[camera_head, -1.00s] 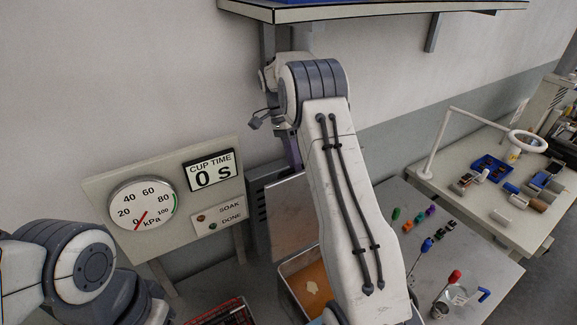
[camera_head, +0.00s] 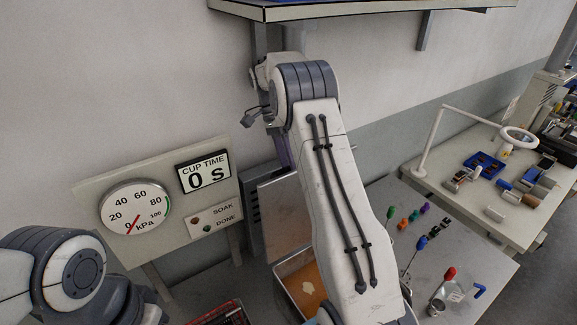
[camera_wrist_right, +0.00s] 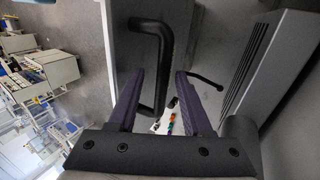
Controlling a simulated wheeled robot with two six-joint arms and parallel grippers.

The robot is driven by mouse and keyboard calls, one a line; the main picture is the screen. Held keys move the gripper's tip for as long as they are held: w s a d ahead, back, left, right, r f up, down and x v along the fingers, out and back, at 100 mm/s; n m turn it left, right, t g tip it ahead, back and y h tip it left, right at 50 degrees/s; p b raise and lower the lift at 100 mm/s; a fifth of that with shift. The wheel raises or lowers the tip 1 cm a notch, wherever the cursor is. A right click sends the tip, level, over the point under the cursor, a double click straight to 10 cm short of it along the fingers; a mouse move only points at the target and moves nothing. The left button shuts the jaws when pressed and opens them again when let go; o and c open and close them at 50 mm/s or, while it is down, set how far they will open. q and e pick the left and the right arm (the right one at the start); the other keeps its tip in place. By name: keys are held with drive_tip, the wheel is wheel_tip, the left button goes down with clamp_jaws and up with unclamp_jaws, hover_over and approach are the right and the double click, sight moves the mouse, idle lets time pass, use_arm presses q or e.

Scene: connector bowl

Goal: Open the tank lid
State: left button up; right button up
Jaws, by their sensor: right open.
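The tank (camera_head: 276,268) is an open metal box with orange contents and a pale patch inside, partly hidden by my right arm. Its grey lid (camera_head: 283,212) stands raised at the back of the tank. My right gripper (camera_head: 283,152) is above the lid, mostly hidden behind my arm. In the right wrist view its purple fingers (camera_wrist_right: 160,100) are apart, on either side of a black bar handle (camera_wrist_right: 163,60) on a grey panel (camera_wrist_right: 122,45). I cannot tell whether they touch it. Only links of my left arm show at lower left.
A gauge (camera_head: 133,209) near zero and a display (camera_head: 204,172) reading 0 s stand left of the tank. A red basket (camera_head: 222,315) is in front. Connectors and tools, including a red-handled one (camera_head: 450,273), lie right of my arm. A shelf (camera_head: 365,12) hangs above.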

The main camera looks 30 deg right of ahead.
wheel_tip(320, 180, up, 3)
drive_tip(key=shift+f+b, duration=0.2)
drive_tip(key=shift+b, duration=0.75)
drive_tip(key=s+d+r+b, duration=0.5)
drive_tip(key=s+d+r, duration=0.1)
drive_tip(key=s, duration=0.3)
drive_tip(key=shift+s+d+r, duration=0.25)
drive_tip(key=shift+s+r, duration=0.1)
drive_tip(key=shift+r, duration=0.5)
